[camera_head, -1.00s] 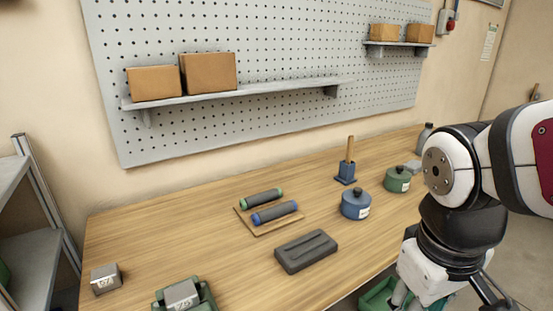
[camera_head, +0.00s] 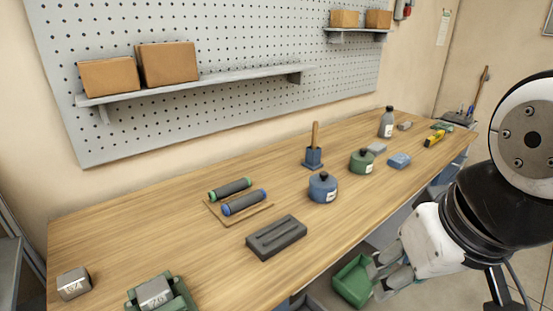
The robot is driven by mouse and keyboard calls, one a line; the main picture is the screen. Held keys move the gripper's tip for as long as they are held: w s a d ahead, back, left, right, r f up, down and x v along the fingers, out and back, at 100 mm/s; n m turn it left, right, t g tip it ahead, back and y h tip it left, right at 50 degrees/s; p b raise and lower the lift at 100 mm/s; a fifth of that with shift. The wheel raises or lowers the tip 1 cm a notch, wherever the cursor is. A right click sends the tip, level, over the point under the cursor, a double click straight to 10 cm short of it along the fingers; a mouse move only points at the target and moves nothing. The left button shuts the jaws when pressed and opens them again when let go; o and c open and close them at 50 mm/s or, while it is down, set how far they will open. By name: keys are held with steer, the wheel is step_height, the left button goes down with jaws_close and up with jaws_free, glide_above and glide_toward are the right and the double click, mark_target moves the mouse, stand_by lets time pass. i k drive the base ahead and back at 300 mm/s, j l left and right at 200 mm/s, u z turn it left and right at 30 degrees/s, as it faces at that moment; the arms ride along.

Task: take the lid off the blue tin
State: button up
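The blue tin (camera_head: 323,190) stands upright on the wooden workbench, right of the middle of the view. Its lid (camera_head: 323,177), with a dark round knob, sits on top of it. A pale label shows on the tin's front right side. My gripper (camera_head: 376,281) is in front of the bench's edge, to the right of and nearer than the tin, well apart from it. Its grey fingers point left and down, with a green bin behind them. I cannot make out how far apart the fingertips are.
A green tin (camera_head: 362,161) stands just right of the blue tin, and a wooden-handled tool in a blue holder (camera_head: 314,157) behind it. A dark grey block (camera_head: 276,238) and two rollers (camera_head: 244,201) lie left. The green bin (camera_head: 353,283) is below the bench edge.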

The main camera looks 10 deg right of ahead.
mark_target(323, 181)
steer(key=i+l+u, duration=0.1)
steer(key=l, duration=0.25)
steer(key=i+l, duration=0.25)
steer(key=l, duration=0.15)
steer(key=i+l+u, duration=0.15)
steer(key=l, duration=0.25)
steer(key=i+l, duration=0.15)
steer(key=l, duration=0.25)
steer(key=i+l+u, duration=0.1)
steer(key=i+l, duration=0.2)
steer(key=i+l+u, duration=0.1)
steer(key=i+l, duration=0.25)
steer(key=l, duration=0.2)
steer(key=i+l+u, duration=0.1)
steer(key=i+l, duration=0.15)
steer(key=l, duration=0.2)
